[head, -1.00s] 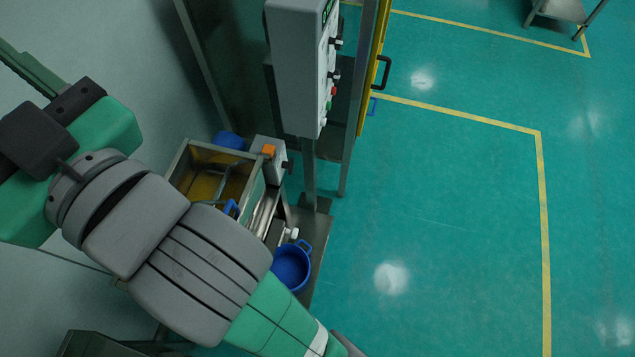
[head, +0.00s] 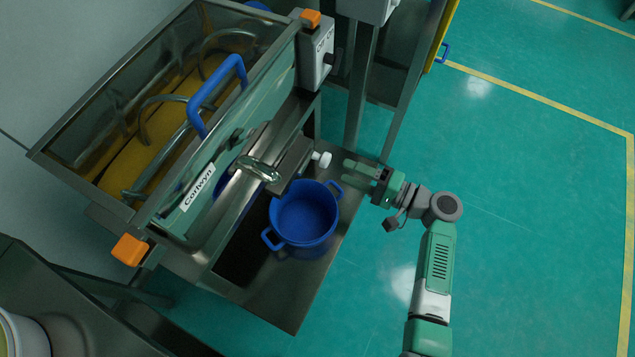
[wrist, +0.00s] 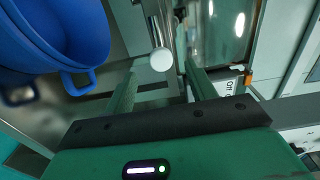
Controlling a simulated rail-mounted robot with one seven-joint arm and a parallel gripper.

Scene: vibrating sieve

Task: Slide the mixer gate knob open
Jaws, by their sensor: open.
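The mixer gate knob (head: 322,159) is a small white knob at the end of the metal gate slide (head: 292,165), under the mixer trough (head: 165,190).
A blue pot (head: 305,215) stands on the metal shelf (head: 285,310) below the gate; it also shows in the wrist view (wrist: 60,40). A control box (head: 316,55) stands behind. The floor at right is clear.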

